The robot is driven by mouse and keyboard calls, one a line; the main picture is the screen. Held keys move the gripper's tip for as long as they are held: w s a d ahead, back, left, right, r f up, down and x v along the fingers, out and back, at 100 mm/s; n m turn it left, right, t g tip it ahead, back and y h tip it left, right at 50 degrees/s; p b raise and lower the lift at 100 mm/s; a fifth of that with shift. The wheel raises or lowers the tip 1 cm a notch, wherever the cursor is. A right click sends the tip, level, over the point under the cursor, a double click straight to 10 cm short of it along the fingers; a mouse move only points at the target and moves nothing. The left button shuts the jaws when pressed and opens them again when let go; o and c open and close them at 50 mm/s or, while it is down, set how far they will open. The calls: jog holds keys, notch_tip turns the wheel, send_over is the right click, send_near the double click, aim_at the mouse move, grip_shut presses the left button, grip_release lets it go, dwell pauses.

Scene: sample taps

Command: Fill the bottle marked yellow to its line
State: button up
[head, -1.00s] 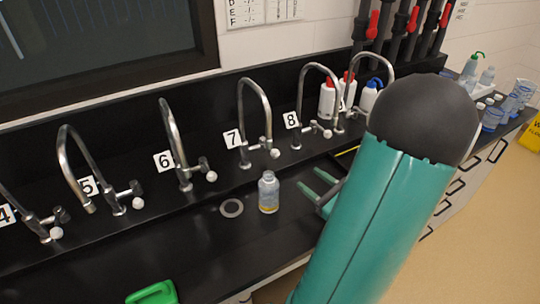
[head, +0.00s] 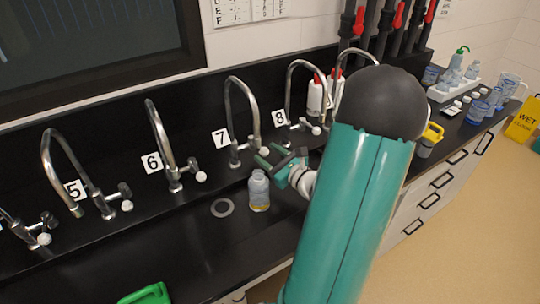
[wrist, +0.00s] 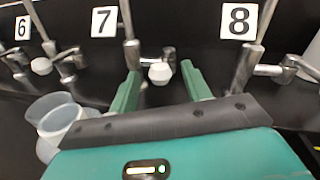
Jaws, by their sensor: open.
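A clear bottle (head: 259,192) with a partly yellow label stands upright on the black bench, below and in front of tap 7 (head: 233,118). Its fill line and water level cannot be made out. The bottle's open mouth shows at the left in the wrist view (wrist: 55,108). My gripper (head: 268,156) is open and empty, above and right of the bottle, near tap 7's white knob (head: 265,153). In the wrist view the knob (wrist: 160,73) appears between my two green fingers (wrist: 161,82); no contact can be seen.
A grey ring (head: 222,207) lies on the bench left of the bottle. Tap 6 (head: 157,133) and tap 8 (head: 291,88) stand on either side. A green object (head: 148,294) is at the front. Several bottles and beakers (head: 480,104) stand far right.

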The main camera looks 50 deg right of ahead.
grip_shut()
jog(key=shift+s+d+n+y, duration=0.1)
jog(key=shift+d+n+y, duration=0.55)
jog(key=shift+y, duration=0.45)
jog(key=shift+s+d+n+y, duration=0.1)
jog(key=shift+d+n+y, duration=0.55)
jog(key=shift+y, duration=0.45)
jog(key=shift+a, duration=0.1)
grip_release()
jog(key=s+d, duration=0.1)
jog(key=s, duration=1.2)
jog(key=shift+s+d, duration=0.3)
jog(key=shift+d, duration=0.1)
